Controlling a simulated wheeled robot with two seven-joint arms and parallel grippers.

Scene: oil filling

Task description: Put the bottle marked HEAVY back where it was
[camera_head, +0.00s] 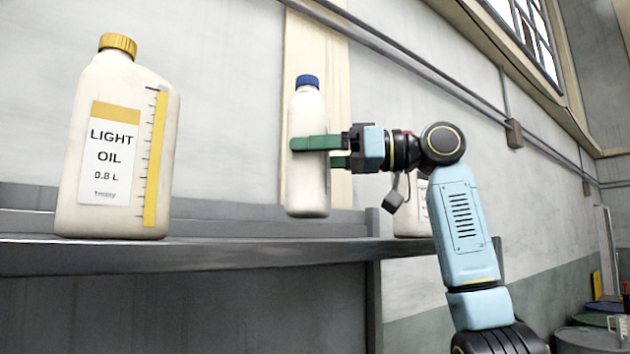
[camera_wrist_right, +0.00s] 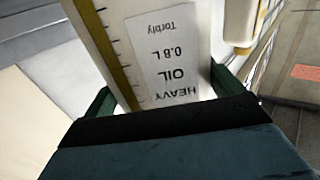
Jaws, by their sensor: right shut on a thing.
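The bottle marked HEAVY OIL 0.8 L is white with a blue cap (camera_head: 307,190). Its label reads upside down in the right wrist view (camera_wrist_right: 175,55). My right gripper (camera_head: 312,150) is shut around the bottle's middle, with green fingers on either side (camera_wrist_right: 160,95). The bottle is upright at the shelf (camera_head: 250,255); its base appears higher in the picture than the neighbouring bottle's base. I cannot tell whether it touches the shelf. The bottle's label is out of sight in the head view. My left gripper is not in view.
A LIGHT OIL bottle (camera_head: 112,150) with a yellow cap stands at left on the shelf. Another pale bottle (camera_head: 411,215) stands at right, mostly hidden behind my right arm. Shelf room shows between them. Barrels (camera_head: 590,338) stand far right.

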